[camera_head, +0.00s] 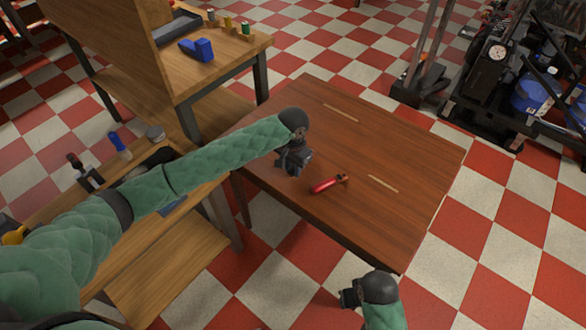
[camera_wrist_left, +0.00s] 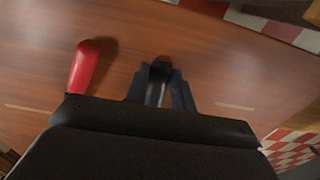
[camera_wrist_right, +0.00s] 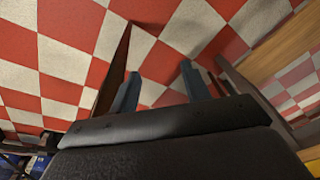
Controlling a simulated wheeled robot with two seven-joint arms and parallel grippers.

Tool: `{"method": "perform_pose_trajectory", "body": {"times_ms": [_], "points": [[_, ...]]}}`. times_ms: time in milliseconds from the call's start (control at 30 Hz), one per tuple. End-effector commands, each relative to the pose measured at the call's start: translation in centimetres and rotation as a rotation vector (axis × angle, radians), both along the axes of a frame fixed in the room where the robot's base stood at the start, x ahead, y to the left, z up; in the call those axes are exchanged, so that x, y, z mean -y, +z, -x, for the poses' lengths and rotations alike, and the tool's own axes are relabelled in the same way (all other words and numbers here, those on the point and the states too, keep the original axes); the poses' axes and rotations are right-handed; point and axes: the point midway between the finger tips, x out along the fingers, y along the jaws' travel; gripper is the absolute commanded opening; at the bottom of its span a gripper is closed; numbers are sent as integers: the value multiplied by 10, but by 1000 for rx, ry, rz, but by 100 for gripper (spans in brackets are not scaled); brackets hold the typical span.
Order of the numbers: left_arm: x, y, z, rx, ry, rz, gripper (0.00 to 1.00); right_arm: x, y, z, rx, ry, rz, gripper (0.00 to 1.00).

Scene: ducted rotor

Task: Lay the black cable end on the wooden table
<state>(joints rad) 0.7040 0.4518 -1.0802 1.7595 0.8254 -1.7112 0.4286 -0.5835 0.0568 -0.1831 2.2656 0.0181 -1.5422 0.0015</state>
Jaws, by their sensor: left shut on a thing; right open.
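The wooden table (camera_head: 400,160) stands in the middle of the head view, with a reddish-brown top. My left gripper (camera_head: 292,164) is low over its left part. In the left wrist view the left gripper (camera_wrist_left: 160,82) is shut on a small dark piece, the black cable end (camera_wrist_left: 157,84), with a brownish tip. I cannot tell whether the piece touches the tabletop, and most of it is hidden between the fingers. My right gripper (camera_head: 349,297) is off the table's front edge, and its fingers are apart and empty in the right wrist view (camera_wrist_right: 157,78).
A red tool (camera_head: 326,185) lies on the table just right of my left gripper. The right and far parts of the tabletop are clear. A wooden bench with a blue object (camera_head: 197,48) stands at the upper left. Dark equipment (camera_head: 490,60) stands at the upper right.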

Motion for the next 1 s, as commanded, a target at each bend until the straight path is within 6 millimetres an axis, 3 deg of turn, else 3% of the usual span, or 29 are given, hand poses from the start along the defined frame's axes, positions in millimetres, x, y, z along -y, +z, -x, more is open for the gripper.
{"method": "perform_pose_trajectory", "body": {"times_ms": [200, 600, 633, 733, 1000], "points": [[0, -15, 0, 0, 1, 0, 0, 0, -17, -3, -1, 0, 2, 47], [0, -17, 0, 0, 0, 0, 0, 0, -20, -3, -1, 0, 2, 47], [0, -18, 0, 0, 0, 0, 27, 0, -22, -2, -2, 0, 2, 47], [0, -18, 0, 0, 0, 0, 46, 0, -24, -1, -5, 1, 4, 47], [0, -17, 0, 0, 0, 0, 47, 0, -23, -2, -3, 2, 4, 47]]}}
